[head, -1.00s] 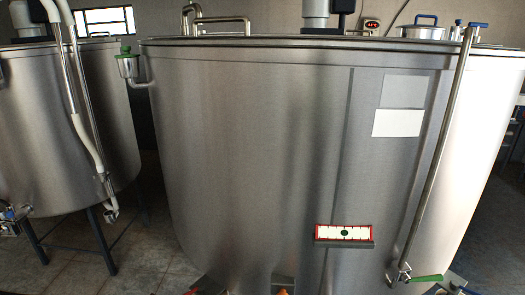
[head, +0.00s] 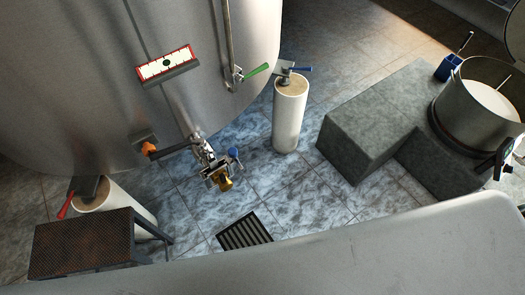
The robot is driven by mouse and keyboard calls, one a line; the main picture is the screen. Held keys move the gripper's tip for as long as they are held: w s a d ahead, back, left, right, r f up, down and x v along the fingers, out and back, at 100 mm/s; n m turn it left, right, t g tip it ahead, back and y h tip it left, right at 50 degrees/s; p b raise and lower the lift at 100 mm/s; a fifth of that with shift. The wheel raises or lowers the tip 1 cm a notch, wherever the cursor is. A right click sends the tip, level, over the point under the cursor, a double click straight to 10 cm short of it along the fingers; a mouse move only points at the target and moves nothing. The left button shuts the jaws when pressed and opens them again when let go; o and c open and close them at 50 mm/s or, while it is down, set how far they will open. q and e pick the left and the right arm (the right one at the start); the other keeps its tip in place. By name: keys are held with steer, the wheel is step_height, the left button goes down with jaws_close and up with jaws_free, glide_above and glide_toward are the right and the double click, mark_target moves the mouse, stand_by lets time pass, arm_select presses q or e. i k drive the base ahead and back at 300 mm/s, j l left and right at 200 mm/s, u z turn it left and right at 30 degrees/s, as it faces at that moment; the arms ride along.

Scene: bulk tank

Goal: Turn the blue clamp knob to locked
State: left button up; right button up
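A small blue knob (head: 234,153) sits on the right side of the metal outlet fitting (head: 207,158) low on the steel tank. A brass-coloured end piece (head: 223,182) hangs at the bottom of that fitting. The knob is small in the head view, and I cannot tell whether it is locked. Neither of my grippers is in view.
An orange-handled part (head: 149,149) is left of the outlet. White pillars stand right (head: 289,118) and lower left, with blue and red handles on top. A dark step (head: 80,243), a floor grate (head: 245,232), grey blocks (head: 369,122) and a pot (head: 470,108) surround open tiled floor.

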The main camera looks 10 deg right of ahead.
mark_target(232, 152)
steer(key=i+l+u, duration=0.2)
steer(key=l, duration=0.55)
steer(key=l+u, duration=0.2)
steer(key=l, duration=0.55)
steer(key=l+u, duration=0.2)
steer(key=l, duration=0.55)
steer(key=l+u, duration=0.2)
steer(key=l, duration=0.55)
steer(key=k+l+u, duration=0.2)
steer(key=l, duration=0.55)
